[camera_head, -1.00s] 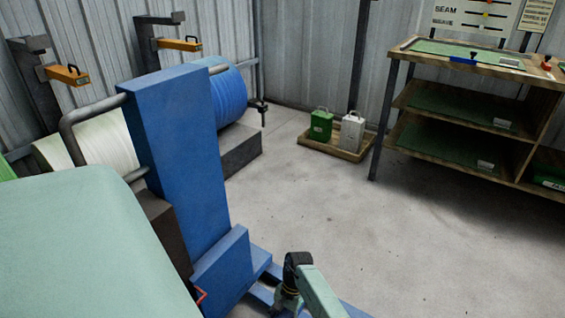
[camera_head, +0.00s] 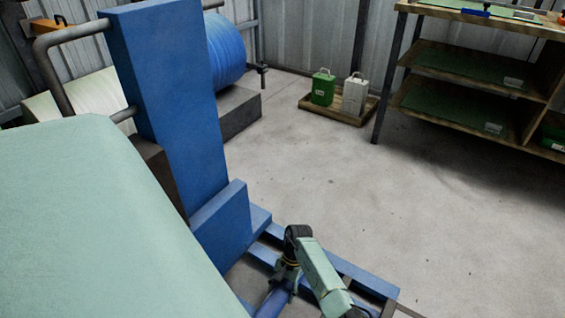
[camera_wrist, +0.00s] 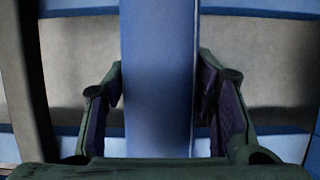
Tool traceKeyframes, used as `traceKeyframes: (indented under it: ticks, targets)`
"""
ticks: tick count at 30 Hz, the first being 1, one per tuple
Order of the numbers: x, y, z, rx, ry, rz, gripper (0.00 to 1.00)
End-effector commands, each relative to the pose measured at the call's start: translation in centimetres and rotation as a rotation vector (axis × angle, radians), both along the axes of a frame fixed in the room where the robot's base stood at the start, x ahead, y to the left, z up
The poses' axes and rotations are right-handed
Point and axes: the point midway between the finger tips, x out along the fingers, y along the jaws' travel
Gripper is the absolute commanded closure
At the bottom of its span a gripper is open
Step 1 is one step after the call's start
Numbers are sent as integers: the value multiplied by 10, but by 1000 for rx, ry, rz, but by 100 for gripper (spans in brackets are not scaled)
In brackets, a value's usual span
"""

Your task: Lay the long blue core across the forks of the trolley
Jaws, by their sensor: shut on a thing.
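The long blue core (camera_wrist: 158,80) runs between the two fingers of my gripper (camera_wrist: 160,92) in the wrist view, and the gripper is shut on it. In the head view a short piece of the core (camera_head: 271,301) shows below my gripper (camera_head: 285,281); the rest is hidden or out of frame. The trolley has a tall blue mast (camera_head: 165,100) and low blue forks (camera_head: 345,268). In the wrist view the core crosses over both forks (camera_wrist: 75,142). I cannot tell whether it touches them or hangs just above.
A large pale green rounded body (camera_head: 85,220) fills the lower left. Behind the mast are a blue roll (camera_head: 228,50) and a white roll (camera_head: 75,105). A green can (camera_head: 322,88) and a white can (camera_head: 354,93) stand on a tray near a shelf bench (camera_head: 460,95). The middle floor is clear.

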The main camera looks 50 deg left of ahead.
Motion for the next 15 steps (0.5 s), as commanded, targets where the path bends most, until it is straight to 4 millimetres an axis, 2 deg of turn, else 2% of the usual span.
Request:
traceKeyframes:
  ticks: [4,15]
  targets:
    - [1,1,-10,2,0,-1,94]
    - [1,1,-11,2,0,-1,94]
